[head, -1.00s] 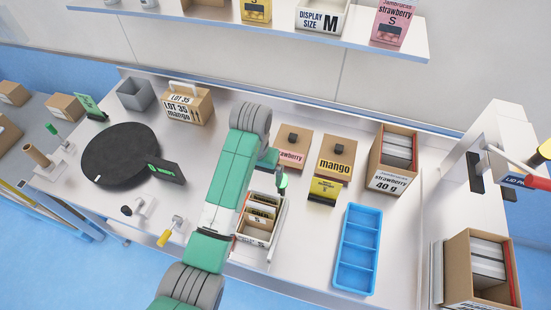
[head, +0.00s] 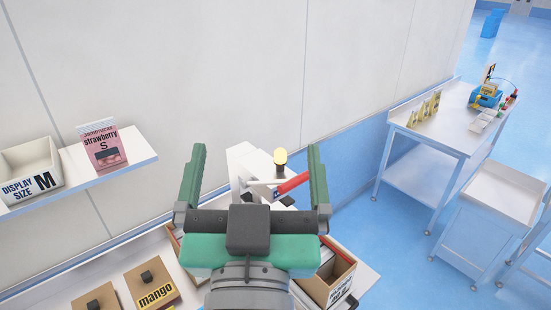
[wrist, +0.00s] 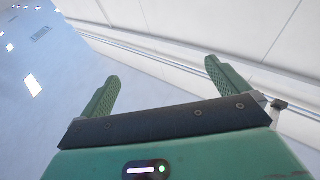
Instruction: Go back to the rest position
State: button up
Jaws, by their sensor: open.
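My gripper (head: 252,178) is raised in the lower middle of the head view, with its two green fingers spread wide apart and nothing between them. In the wrist view my gripper (wrist: 160,85) also shows open and empty, with white wall and pale floor beyond its fingers. In the head view my gripper and wrist cover part of the bench, the sealing machine (head: 243,163) with its red handle, and the cartons around it.
A mango box (head: 152,287) stands on the bench at lower left. An open carton (head: 338,283) is at lower right of my gripper. A wall shelf (head: 135,168) holds a pink strawberry box (head: 103,146) and a white bin (head: 30,170). A side table (head: 440,135) stands at right.

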jog(key=s+d+r+t+h, duration=0.2)
jog(key=s+d+r+t, duration=0.1)
jog(key=s, duration=0.4)
notch_tip(320, 180, up, 3)
jog(key=shift+d+f+m, duration=0.2)
jog(key=shift+d+m, duration=0.2)
jog(key=shift+d, duration=0.3)
jog(key=shift+r, duration=0.1)
jog(key=shift+w+r+p, duration=0.1)
jog(key=shift+r+p, duration=0.55)
jog(key=shift+p, duration=0.1)
